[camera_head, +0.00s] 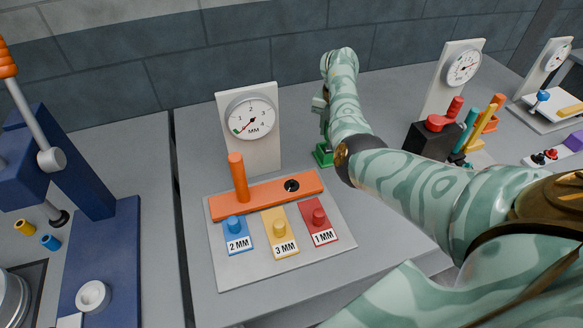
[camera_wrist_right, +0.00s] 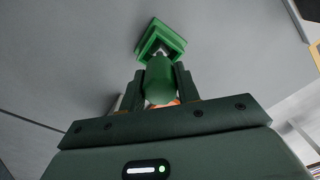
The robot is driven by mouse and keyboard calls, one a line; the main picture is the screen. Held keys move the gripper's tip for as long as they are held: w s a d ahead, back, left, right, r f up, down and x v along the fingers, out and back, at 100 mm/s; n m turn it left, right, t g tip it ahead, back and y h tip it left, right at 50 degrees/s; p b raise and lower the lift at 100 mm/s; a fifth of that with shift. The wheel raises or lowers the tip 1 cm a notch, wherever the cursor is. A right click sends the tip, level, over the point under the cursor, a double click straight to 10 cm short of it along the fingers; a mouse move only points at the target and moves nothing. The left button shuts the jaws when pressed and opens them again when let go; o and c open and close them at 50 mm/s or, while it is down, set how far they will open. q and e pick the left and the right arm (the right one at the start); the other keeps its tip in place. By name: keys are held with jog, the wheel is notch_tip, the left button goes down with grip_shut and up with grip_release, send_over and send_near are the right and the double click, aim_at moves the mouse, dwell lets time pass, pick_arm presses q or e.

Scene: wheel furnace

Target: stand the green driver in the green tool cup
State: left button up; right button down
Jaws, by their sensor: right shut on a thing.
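The green driver (camera_wrist_right: 160,82) is between the two fingers of my right gripper (camera_wrist_right: 160,71), which is shut on its handle. Beyond the handle, a short bit of metal shaft shows at the mouth of the square green tool cup (camera_wrist_right: 151,34). I cannot tell how deep the shaft is in the cup. In the head view the green cup (camera_head: 323,155) stands on the grey bench, left of my right forearm. The right gripper is mostly hidden behind my arm there, above the cup. My left gripper is not in view.
A gauge stand (camera_head: 251,125) with an orange bar (camera_head: 268,194) and blue, yellow and red blocks is left of the cup. A black holder (camera_head: 428,142) with coloured tools stands right of my arm. A blue press (camera_head: 100,245) is at far left.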

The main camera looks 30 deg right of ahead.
jog(key=c, duration=0.9)
grip_release()
jog(key=shift+c, duration=0.2)
notch_tip(320, 180, up, 16)
jog(key=p, duration=0.6)
